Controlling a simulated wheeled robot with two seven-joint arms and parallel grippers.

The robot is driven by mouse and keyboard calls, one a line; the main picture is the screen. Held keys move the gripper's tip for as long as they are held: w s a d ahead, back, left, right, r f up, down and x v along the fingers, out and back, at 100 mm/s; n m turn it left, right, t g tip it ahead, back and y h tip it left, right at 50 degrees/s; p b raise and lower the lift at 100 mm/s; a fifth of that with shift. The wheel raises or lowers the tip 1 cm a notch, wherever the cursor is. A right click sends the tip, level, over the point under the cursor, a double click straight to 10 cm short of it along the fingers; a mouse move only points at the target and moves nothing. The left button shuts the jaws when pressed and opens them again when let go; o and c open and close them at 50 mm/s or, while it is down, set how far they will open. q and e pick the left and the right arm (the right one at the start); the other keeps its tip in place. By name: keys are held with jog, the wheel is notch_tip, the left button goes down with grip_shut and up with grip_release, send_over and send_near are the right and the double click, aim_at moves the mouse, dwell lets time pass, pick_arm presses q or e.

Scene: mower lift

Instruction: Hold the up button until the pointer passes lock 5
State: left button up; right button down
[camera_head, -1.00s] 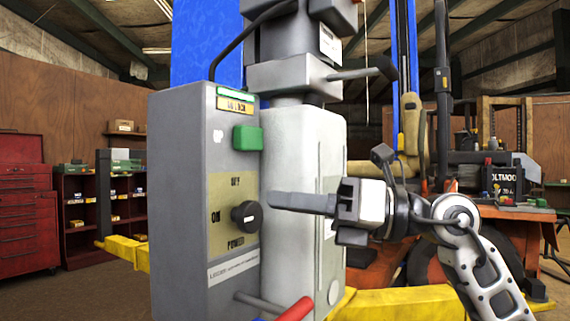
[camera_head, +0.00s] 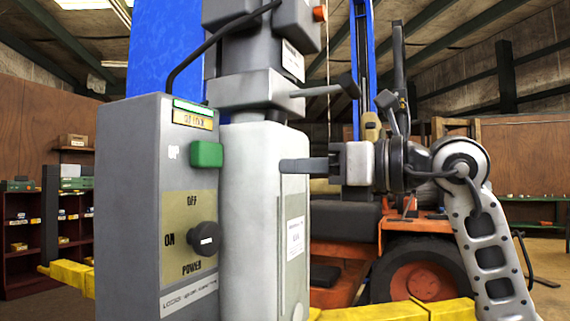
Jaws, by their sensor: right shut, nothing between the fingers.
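The grey control box (camera_head: 140,190) stands at the left of centre. Its green up button (camera_head: 206,154) is on the panel face, with a faint "UP" label beside it. Below it is a black power knob (camera_head: 204,238) between "OFF" and "ON" marks. A small label plate (camera_head: 192,118) is above the button; its text is hard to read. My right gripper (camera_head: 284,166) is shut and empty, pointing left at about the button's height, apart from the button in the picture. No pointer or lock number 5 can be made out. My left gripper is not in view.
A light grey cylinder housing (camera_head: 262,200) and a blue post (camera_head: 165,45) stand by the box. A grey lever (camera_head: 318,90) juts right above my gripper. Yellow lift arms (camera_head: 400,312) lie low.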

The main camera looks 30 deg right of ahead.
aim_at(207, 155)
pick_arm(q)
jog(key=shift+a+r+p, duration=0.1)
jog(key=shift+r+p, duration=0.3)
jog(key=shift+p, duration=0.7)
pick_arm(e)
jog(key=x, duration=1.2)
